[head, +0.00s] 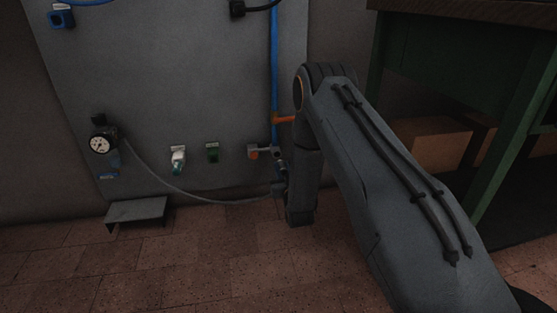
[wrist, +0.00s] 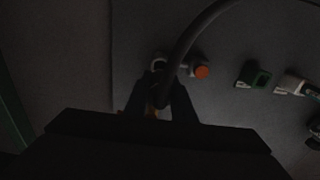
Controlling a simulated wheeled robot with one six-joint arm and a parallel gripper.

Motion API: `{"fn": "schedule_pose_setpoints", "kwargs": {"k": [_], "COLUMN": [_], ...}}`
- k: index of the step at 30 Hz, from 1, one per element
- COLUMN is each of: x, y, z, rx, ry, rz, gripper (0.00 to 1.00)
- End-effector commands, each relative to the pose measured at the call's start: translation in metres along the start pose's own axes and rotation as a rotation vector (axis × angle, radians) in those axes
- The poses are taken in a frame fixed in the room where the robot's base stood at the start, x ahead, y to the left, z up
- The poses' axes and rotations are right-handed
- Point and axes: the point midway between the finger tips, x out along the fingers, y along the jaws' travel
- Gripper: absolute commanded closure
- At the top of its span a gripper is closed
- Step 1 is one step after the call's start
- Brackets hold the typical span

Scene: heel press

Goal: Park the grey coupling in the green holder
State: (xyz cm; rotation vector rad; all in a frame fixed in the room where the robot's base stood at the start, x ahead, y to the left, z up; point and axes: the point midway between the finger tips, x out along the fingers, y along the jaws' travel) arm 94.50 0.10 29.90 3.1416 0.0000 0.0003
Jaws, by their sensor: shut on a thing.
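My gripper (wrist: 160,94) is shut on the grey coupling (wrist: 160,99) at the end of a dark hose (wrist: 188,36). The fingers and the dim light hide most of the coupling. In the head view my arm reaches down to the right part of the wall panel, and the hose ends at my gripper below the pipe outlet. I cannot tell whether the coupling touches the outlet. The green holder (head: 212,152) is on the panel, left of my gripper. It shows in the wrist view (wrist: 254,75) to the right of the fingers, with its opening free.
A white holder (head: 178,155) with a teal piece is beside the green one. An orange-ended fitting (head: 253,153) and a blue pipe (head: 274,85) with an orange lever (head: 284,119) are close to my gripper. A gauge (head: 102,143) and a low grey step (head: 137,210) are at left.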

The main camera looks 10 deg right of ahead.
Motion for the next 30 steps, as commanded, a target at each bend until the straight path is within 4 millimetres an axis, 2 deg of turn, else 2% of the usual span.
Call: {"fn": "schedule_pose_setpoints", "kwargs": {"k": [8,30], "x": [-0.004,-0.004], "y": [-0.003,-0.057], "z": [-0.001,-0.001], "rx": [0.0,0.0], "ry": [0.001,0.001], "rz": [-0.001,-0.001], "gripper": [1.0,1.0]}}
